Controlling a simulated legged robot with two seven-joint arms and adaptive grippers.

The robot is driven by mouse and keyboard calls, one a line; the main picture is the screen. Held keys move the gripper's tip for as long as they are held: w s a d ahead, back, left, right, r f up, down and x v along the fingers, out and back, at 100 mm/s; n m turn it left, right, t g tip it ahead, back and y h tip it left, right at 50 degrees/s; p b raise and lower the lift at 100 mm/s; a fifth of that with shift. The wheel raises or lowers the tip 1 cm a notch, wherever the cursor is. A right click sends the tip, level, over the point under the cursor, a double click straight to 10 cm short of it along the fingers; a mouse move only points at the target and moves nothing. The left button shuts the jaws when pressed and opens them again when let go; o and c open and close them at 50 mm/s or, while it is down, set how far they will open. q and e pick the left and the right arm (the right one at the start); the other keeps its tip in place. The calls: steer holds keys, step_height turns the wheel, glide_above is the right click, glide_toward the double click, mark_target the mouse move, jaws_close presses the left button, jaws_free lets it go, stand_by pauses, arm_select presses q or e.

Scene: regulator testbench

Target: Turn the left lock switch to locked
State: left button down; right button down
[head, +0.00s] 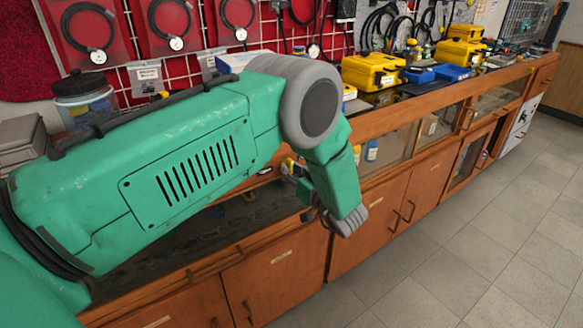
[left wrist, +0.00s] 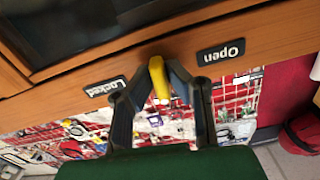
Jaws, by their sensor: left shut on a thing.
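The yellow lock switch (left wrist: 160,88) shows in the left wrist view, on a wooden rail. A black "Locked" label (left wrist: 105,87) is on its left and a black "Open" label (left wrist: 220,52) on its right. The switch lies between the two labels, nearly in line with the fingers. The dark fingers of my left gripper (left wrist: 158,70) are shut on the switch, one on each side. In the head view my left arm reaches the bench front, and its wrist hides the switch there. My right gripper is not in view.
The wooden bench (head: 430,115) runs to the far right with cabinet doors below. Yellow cases (head: 373,70) and blue boxes stand on top. A lidded jar (head: 84,100) is at the left. The tiled floor (head: 470,240) to the right is clear.

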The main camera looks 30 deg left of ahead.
arm_select(q)
steer(key=m, duration=0.4)
steer(key=shift+w+r+p, duration=0.1)
steer(key=shift+r+p, duration=0.05)
steer(key=shift+p, duration=0.15)
steer(key=shift+m, duration=1.8)
steer(key=c, duration=1.6)
jaws_free()
steer(key=shift+w, duration=0.1)
steer(key=v, duration=1.2)
steer(key=shift+d+f, duration=0.1)
steer(key=shift+f, duration=0.15)
